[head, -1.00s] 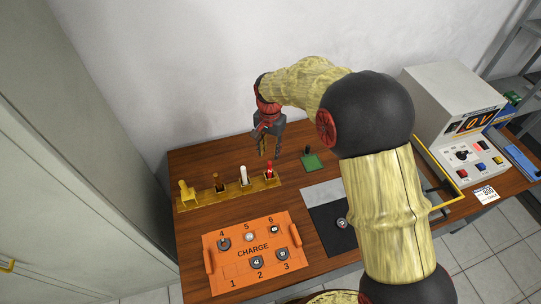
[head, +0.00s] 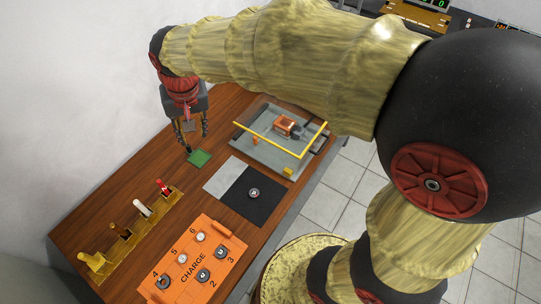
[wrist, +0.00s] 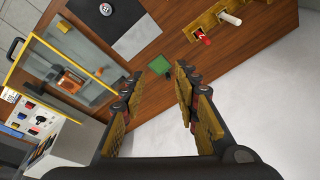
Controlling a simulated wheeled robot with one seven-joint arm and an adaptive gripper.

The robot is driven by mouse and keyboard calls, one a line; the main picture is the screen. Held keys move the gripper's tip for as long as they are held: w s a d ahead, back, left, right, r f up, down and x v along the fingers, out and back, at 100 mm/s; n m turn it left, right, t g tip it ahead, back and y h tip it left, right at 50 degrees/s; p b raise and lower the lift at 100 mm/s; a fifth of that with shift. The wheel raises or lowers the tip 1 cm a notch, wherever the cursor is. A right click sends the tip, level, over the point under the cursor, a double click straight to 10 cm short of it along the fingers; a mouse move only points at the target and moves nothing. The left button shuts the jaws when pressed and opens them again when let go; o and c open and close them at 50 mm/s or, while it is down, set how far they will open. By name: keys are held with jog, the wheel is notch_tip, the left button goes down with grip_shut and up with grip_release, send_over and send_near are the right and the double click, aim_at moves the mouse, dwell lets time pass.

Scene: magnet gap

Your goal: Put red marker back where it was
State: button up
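The red marker (head: 163,187) stands upright in a slot at the far end of the yellow rack (head: 128,238). It also shows in the wrist view (wrist: 203,37), clear of the fingers. My gripper (head: 191,133) is open, with its fingers pointing down near the green pad (head: 198,159) and a small dark peg (head: 188,148) standing at that pad. In the wrist view the space between my two fingers (wrist: 157,95) is empty. The green pad (wrist: 144,62) lies beyond the fingertips there.
An orange CHARGE board (head: 213,277) holds several discs. A grey and black mat (head: 257,207) bears one disc. A yellow-barred glass-sided box (head: 262,151) stands right of my gripper.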

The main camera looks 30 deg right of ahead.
jog(key=s+d+r+n+t, duration=0.1)
jog(key=s+d+r, duration=0.1)
jog(key=s+d, duration=0.4)
jog(key=s+d+r+n+t, duration=0.1)
jog(key=s+d, duration=0.5)
jog(key=s, duration=0.7)
jog(key=shift+s+r+t+h, duration=0.3)
jog(key=shift+s+r+t, duration=0.05)
jog(key=shift+r+t, duration=0.2)
jog(key=shift+f, duration=0.1)
notch_tip(320, 180, down, 3)
jog(key=b, duration=0.3)
